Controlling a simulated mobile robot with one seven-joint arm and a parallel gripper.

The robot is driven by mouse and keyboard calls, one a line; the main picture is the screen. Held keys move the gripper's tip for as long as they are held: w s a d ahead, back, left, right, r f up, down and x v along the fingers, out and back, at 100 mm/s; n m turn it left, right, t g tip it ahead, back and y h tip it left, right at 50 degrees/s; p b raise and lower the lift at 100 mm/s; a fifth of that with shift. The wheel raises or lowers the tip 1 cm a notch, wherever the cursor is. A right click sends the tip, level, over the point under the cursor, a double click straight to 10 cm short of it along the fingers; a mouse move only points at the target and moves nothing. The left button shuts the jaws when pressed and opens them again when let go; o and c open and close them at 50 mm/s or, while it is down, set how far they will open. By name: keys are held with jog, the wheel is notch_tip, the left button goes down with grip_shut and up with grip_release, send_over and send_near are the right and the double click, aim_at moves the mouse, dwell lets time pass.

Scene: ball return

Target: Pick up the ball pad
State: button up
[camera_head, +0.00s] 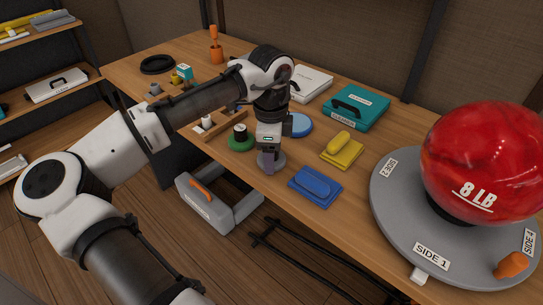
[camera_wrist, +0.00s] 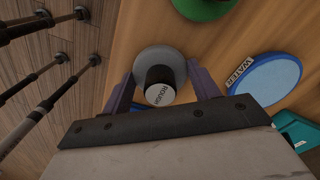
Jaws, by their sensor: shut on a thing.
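A grey round pad (camera_head: 279,161) with a black knob is at the front edge of the table, under my gripper (camera_head: 269,163). In the wrist view the grey pad (camera_wrist: 160,54) shows a white knob top that seems to read "ROUGH". My gripper (camera_wrist: 162,80) points down, its two purple fingers on either side of the pad, shut on it. Whether the pad is clear of the table cannot be told. No label reading "ball" is legible. Other pads are a green round one (camera_head: 240,144), a blue round one (camera_head: 300,124), a blue rectangular one (camera_head: 326,192) and a yellow one (camera_head: 333,156).
A red "8 LB" ball (camera_head: 485,160) sits on a grey round stand (camera_head: 395,215) at the right. A teal case (camera_head: 372,108) and a white case (camera_head: 311,83) stand behind. A wooden rack (camera_head: 215,132) is left of the green pad.

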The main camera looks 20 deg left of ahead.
jog(key=shift+c, duration=0.2)
notch_tip(320, 180, up, 20)
jog(key=p, duration=0.2)
dwell(0.3)
